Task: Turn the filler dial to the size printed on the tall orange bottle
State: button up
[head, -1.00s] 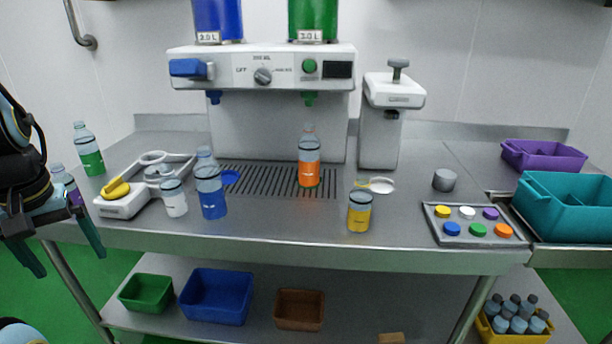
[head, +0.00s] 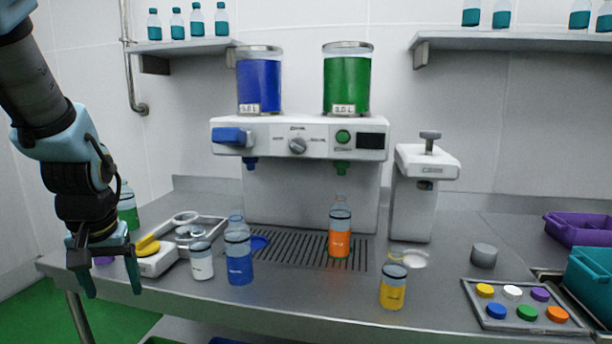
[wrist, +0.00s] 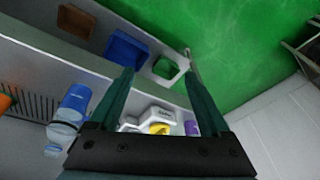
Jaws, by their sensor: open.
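The filler (head: 225,122) is a white machine at the back of the bench. Its grey dial (head: 298,145) sits mid-panel, between a blue lever (head: 232,137) and a green button (head: 343,136); the size marks around it are too small to read. The tall orange bottle (head: 340,242) stands upright on the drain grate under the green nozzle (head: 342,168); its print is too small to read. My gripper (head: 108,292) is open and empty, pointing down at the left front of the bench, well left of the dial. In the wrist view its two fingers (wrist: 155,95) are spread apart.
A blue bottle (head: 238,262), a small white bottle (head: 202,266) and a scale (head: 156,262) stand between my gripper and the grate. A yellow bottle (head: 393,290) and a cap tray (head: 478,312) are right. A capper (head: 412,205) stands right of the filler.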

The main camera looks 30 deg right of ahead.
jog(key=w+d+r+m+t+b, duration=0.25)
jog(key=w+d+m+b, duration=0.2)
jog(key=w+d, duration=0.5)
jog(key=m+t+h+b, duration=0.5)
jog(key=t+h+b, duration=0.2)
jog(key=b, duration=0.3)
send_near(296, 147)
jog(key=p+x, duration=0.1)
jog(key=x, duration=0.8)
jog(key=shift+p, duration=0.4)
jog(key=shift+s, duration=0.1)
grip_shut()
